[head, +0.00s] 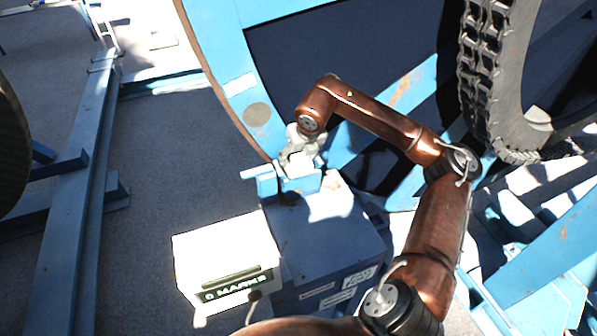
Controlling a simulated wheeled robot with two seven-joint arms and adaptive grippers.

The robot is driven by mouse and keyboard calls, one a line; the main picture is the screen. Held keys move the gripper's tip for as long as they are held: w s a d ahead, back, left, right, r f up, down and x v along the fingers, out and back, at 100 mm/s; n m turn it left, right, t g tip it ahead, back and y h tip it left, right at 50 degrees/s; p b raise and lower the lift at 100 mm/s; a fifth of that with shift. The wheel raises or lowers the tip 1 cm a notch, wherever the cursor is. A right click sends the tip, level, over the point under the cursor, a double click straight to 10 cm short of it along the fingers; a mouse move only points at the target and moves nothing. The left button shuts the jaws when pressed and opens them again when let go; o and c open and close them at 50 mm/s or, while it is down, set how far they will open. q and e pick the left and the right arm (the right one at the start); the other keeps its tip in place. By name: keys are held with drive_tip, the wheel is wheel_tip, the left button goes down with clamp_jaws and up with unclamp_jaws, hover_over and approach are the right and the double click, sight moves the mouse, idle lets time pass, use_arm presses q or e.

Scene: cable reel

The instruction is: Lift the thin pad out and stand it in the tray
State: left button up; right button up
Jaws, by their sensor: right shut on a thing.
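My right gripper (298,160) points down at a small blue bracket (300,184) beside the rim of the big blue reel. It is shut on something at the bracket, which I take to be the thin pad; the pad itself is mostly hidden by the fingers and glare. A white box (222,252) with a dark slot and a dark green lettered label on its front stands at the lower left of the bracket; it may be the tray. My left gripper is not in view.
The bracket sits on a dark blue cabinet (335,245) with white labels. The blue reel rim (232,82) rises close behind the gripper. Blue rails (75,190) lie at left; grey floor between is clear.

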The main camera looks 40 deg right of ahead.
drive_tip(key=shift+w, duration=0.1)
drive_tip(key=c, duration=0.7)
drive_tip(key=shift+r, duration=0.1)
drive_tip(key=shift+c, duration=0.2)
drive_tip(key=shift+d+r, duration=0.1)
drive_tip(key=shift+r, duration=0.7)
wheel_tip(320, 180, up, 16)
drive_tip(key=b, duration=0.2)
drive_tip(key=shift+r, duration=0.2)
drive_tip(key=shift+r, duration=0.1)
drive_tip(key=shift+r+p, duration=0.35)
drive_tip(key=shift+p, duration=0.35)
